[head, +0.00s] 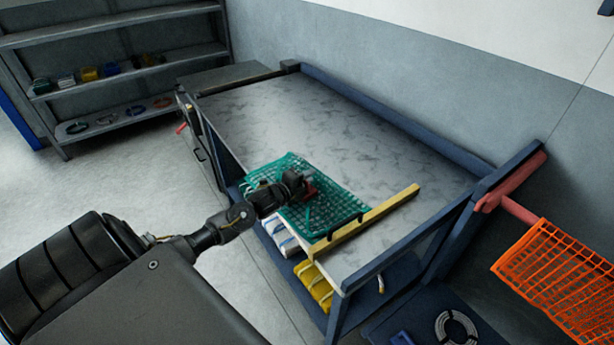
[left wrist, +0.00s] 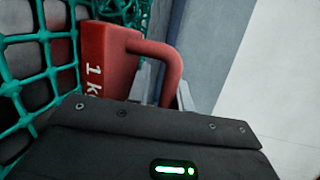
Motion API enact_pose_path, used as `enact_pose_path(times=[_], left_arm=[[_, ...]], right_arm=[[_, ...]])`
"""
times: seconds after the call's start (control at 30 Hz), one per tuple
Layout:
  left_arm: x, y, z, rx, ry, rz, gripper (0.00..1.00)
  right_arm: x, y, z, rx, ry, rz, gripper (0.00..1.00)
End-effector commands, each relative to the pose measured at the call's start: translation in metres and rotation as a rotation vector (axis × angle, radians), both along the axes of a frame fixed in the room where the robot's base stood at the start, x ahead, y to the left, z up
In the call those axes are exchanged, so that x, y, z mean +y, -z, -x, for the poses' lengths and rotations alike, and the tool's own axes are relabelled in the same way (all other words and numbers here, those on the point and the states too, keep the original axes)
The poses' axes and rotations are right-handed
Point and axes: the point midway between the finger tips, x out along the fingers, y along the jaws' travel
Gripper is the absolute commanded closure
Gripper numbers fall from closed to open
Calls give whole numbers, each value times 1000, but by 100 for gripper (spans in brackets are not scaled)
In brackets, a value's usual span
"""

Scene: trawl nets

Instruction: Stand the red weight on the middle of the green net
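In the left wrist view the weight (left wrist: 110,58) is a red block marked "1 k", with a curved handle (left wrist: 172,62). The grey fingertips (left wrist: 167,88) sit on both sides of the handle, close against it. The net (left wrist: 35,75) is beside the block there. The contact under the weight is hidden. The net lies on the table and hangs over its front edge. My right gripper is not in view.
The grey table (head: 265,115) has a blue back rim and much bare top behind the net. A yellow bar (head: 370,222) lies right of the net. An orange net (head: 560,280) hangs at the right. A shelf (head: 120,80) with small items stands at the back left.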

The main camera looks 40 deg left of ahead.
Motion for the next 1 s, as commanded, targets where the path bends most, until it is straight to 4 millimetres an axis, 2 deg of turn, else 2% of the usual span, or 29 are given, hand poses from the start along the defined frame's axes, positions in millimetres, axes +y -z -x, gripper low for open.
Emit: enact_pose_path(times=[0.03, 0.1, 0.47, 0.63, 0.7, 1.0], left_arm=[[-1, 2, 1, 3, 2, 0, 74], [-1, 2, 0, 2, 1, 0, 66], [0, 0, 0, 1, -1, -1, 66], [1, -19, 0, -2, -1, -1, 66], [1, -12, 15, 2, 0, -3, 66], [2, -25, 78, -2, 2, -3, 66]], right_arm=[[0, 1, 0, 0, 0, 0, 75], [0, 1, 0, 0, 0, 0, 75], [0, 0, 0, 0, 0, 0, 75], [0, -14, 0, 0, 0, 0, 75], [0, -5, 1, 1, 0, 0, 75], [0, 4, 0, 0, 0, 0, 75]])
